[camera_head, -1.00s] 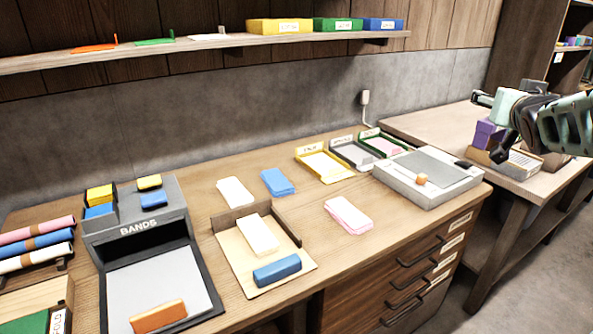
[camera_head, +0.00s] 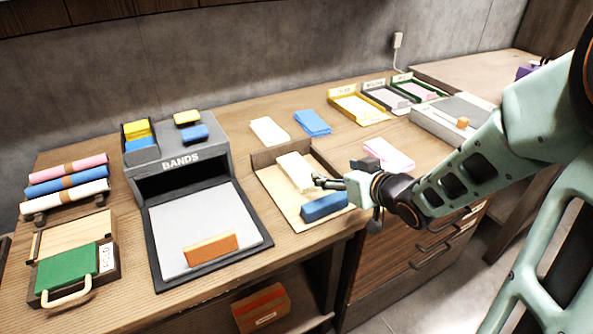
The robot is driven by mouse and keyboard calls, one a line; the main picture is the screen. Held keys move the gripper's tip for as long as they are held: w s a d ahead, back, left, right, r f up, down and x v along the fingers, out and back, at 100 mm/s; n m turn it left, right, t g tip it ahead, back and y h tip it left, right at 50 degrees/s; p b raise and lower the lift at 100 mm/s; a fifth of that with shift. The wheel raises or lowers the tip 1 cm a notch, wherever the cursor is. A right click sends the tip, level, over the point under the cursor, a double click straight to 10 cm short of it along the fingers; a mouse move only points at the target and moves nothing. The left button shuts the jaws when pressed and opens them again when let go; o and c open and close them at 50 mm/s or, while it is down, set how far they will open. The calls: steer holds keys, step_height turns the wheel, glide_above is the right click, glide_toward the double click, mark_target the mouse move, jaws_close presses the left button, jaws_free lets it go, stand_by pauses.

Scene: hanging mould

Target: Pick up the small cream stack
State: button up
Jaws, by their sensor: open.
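A cream stack (camera_head: 294,167) lies in a shallow tan tray with a dark raised back (camera_head: 272,187). A second cream stack (camera_head: 268,131) lies on the bench behind the tray. I cannot tell for sure which is the small one. My gripper (camera_head: 318,182) is open and reaches in from the right, over the tray. Its fingertips are close to the right front end of the cream stack in the tray; whether they touch it I cannot tell. A blue block (camera_head: 324,206) lies in the tray just below my gripper.
A blue stack (camera_head: 312,122) lies right of the rear cream stack. A pink stack (camera_head: 390,154) lies behind my wrist, partly hidden. The bands unit (camera_head: 180,150) and its grey pad with an orange block (camera_head: 209,248) stand left. Labelled trays (camera_head: 352,108) stand at the back.

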mark_target(301, 171)
steer(key=s+a, duration=0.1)
steer(key=a+f, duration=0.1)
steer(key=a, duration=0.1)
steer(key=shift+s+y, duration=0.4)
steer(key=shift+n+g, duration=0.3)
steer(key=b+x, duration=0.1)
steer(key=x, duration=0.1)
steer(key=b+x, duration=0.1)
steer(key=x, duration=0.2)
steer(key=shift+s+a+f, duration=0.1)
steer(key=shift+s+a, duration=0.1)
steer(key=shift+s, duration=0.05)
steer(key=b+x, duration=0.3)
steer(key=x, duration=0.2)
steer(key=shift+w+a, duration=0.2)
steer(key=shift+a, duration=0.05)
steer(key=shift+w+a, duration=0.1)
steer(key=shift+w, duration=0.15)
steer(key=shift+c, duration=0.5)
steer(key=c, duration=1.3)
